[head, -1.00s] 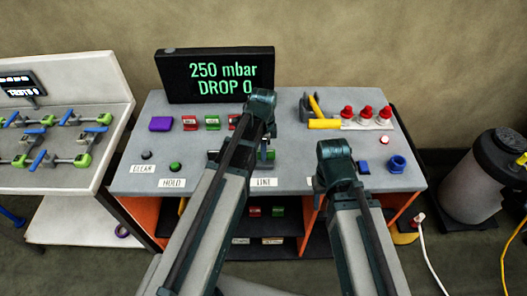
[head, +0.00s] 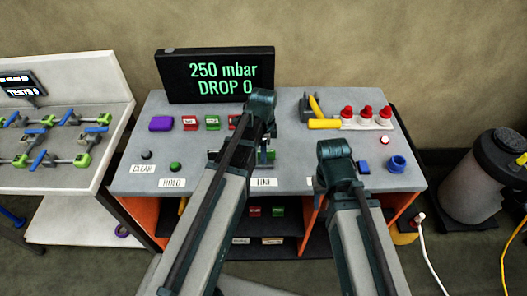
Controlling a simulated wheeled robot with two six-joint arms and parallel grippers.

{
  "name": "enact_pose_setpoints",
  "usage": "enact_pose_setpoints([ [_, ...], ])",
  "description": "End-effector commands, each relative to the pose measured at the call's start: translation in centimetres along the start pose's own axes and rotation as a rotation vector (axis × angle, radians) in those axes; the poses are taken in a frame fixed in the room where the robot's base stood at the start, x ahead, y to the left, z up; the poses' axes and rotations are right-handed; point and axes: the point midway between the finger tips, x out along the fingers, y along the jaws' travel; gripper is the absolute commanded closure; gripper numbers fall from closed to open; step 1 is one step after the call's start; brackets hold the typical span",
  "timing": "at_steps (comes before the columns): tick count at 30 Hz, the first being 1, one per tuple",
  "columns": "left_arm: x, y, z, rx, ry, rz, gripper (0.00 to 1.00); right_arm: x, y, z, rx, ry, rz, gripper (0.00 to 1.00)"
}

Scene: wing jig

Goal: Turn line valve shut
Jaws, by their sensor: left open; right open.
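The line valve (head: 269,155) is on the grey bench panel, just behind the LINE label (head: 265,182). Only a small greenish part of it shows beside my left arm, so its handle angle cannot be told. My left gripper (head: 268,132) is over the valve area, open, its fingers mostly hidden by my own wrist. I cannot tell whether it touches the valve. My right gripper (head: 350,172) is open over the right part of the panel, its fingers mostly hidden. The black display (head: 215,75) reads 250 mbar, DROP 0.
Red-capped parts (head: 366,112) and a yellow-handled tool (head: 324,124) are at the back right. A blue ring-shaped part (head: 397,164) sits at the right edge. A grey tank (head: 482,178) stands on the floor to the right.

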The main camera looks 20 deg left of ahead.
Motion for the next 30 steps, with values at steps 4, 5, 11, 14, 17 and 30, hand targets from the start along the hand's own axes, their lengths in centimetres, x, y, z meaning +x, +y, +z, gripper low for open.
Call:
enact_pose_setpoints([
  [4,-0.5,0.0,0.0,0.000,0.000,0.000,0.51,-0.5,0.1,0.0,0.000,0.000,0.000,0.50],
  [5,-0.7,0.0,0.0,0.000,0.000,0.000,0.51,-0.7,0.1,0.0,0.000,0.000,0.000,0.50],
  [11,-2.7,0.0,0.0,0.000,0.000,0.000,0.51,-2.6,0.2,0.2,0.000,0.000,0.000,0.50],
  [14,-4.0,0.0,0.0,0.000,0.000,0.000,0.51,-4.0,0.4,0.2,-0.001,0.000,0.000,0.50],
  [17,-5.6,0.0,0.0,0.000,0.000,0.000,0.51,-5.5,0.5,0.3,-0.001,0.000,0.000,0.50],
  [30,-12.1,0.0,0.0,0.000,0.000,0.000,0.51,-12.1,1.1,0.7,0.005,0.000,-0.001,0.50],
])
